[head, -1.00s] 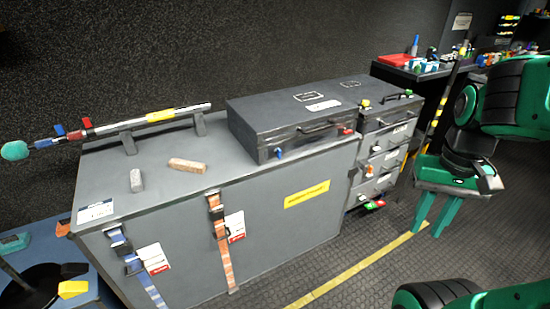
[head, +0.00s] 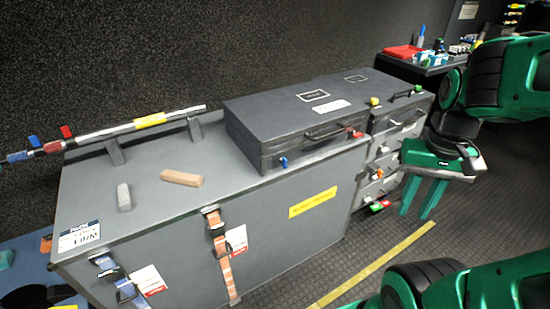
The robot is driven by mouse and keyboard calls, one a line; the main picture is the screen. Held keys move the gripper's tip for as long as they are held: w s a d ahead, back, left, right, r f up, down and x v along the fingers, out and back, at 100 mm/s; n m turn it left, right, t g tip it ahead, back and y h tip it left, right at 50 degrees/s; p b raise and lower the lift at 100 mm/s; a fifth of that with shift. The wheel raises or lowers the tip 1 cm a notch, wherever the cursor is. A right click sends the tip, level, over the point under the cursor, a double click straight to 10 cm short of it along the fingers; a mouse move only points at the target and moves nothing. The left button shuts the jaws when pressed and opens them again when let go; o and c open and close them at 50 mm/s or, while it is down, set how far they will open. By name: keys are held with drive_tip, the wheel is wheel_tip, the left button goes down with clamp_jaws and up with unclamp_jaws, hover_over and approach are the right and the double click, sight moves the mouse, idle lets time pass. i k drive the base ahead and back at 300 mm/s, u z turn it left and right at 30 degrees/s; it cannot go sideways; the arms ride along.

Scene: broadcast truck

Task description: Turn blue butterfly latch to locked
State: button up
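The blue butterfly latch (head: 283,162) is a small blue piece on the front face of a dark grey case (head: 290,118), near its left front corner. A red latch (head: 357,134) sits at the right end of the same face, with a black handle between them. The case lies closed on a large grey cabinet. I cannot tell the blue latch's turn position at this size. My gripper (head: 416,197) is green, points down with its two fingers apart, and hangs to the right of the case, clear of the latch. Nothing shows between its fingers.
A wooden block (head: 182,178) and a grey block (head: 124,197) lie on the cabinet top (head: 85,195). A pole with a yellow label (head: 150,120) stands on supports behind. Orange (head: 219,240) and blue straps hang in front. A drawer unit stands right. Floor in front is clear.

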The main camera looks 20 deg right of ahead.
sight(283, 160)
drive_tip(key=u, duration=1)
drive_tip(key=k, duration=1.5)
drive_tip(key=z, duration=1.1)
drive_tip(key=i, duration=1)
